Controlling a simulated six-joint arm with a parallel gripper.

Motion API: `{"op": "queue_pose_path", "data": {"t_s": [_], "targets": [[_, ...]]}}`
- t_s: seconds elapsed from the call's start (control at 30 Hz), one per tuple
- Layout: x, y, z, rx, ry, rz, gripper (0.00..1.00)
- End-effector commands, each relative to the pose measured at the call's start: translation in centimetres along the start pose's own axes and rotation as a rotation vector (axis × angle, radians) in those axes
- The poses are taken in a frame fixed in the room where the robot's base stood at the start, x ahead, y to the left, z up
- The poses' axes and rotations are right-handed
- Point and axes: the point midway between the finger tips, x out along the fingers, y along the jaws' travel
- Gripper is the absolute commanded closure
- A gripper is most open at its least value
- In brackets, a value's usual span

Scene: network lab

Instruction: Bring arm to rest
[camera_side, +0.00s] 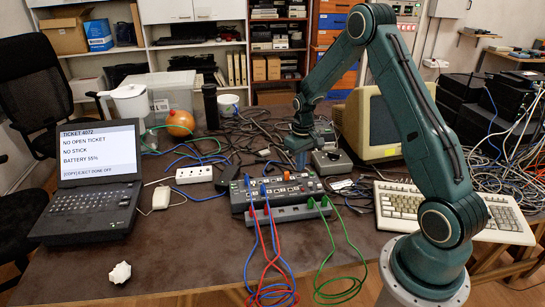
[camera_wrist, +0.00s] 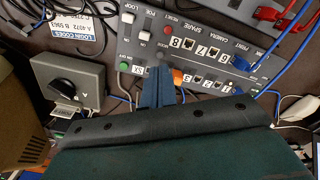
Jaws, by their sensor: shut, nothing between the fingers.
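My arm bends over the table from its base at the right. My gripper (camera_side: 300,158) points down just behind the grey switch panel (camera_side: 275,190). In the wrist view, its blue fingers (camera_wrist: 158,88) are shut together with nothing between them, in front of the panel's labelled switches and ports. I cannot tell whether the fingertips touch anything. The wrist view shows the panel (camera_wrist: 205,52) with a red RESET button and several numbered ports.
A grey box with a black knob (camera_wrist: 68,86) stands close beside the gripper. Blue, red and green cables (camera_side: 270,265) hang from the panel. A laptop (camera_side: 95,185) reads "NO OPEN TICKET". A keyboard (camera_side: 450,207) and beige monitor (camera_side: 375,125) flank my arm. Front-left table is mostly clear.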

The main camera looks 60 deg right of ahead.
Motion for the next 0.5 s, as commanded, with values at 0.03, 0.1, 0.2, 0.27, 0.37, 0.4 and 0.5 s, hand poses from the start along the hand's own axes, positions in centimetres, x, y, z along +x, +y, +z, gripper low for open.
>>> {"op": "queue_pose_path", "data": {"t_s": [0.03, 0.1, 0.2, 0.27, 0.37, 0.4, 0.5], "targets": [[0.0, 0.0, 0.0, 0.000, 0.000, 0.000, 1.00], [0.0, 0.0, 0.0, 0.000, 0.000, 0.000, 1.00], [-0.3, -0.2, 0.0, -0.002, 0.003, 0.001, 1.00], [-0.8, -0.4, 0.1, -0.004, 0.007, 0.002, 1.00], [-2.0, -1.0, 0.2, -0.011, 0.018, 0.004, 1.00], [-2.6, -1.3, 0.2, -0.015, 0.025, 0.006, 1.00], [-4.7, -2.3, 0.6, -0.025, 0.045, 0.010, 1.00]]}}
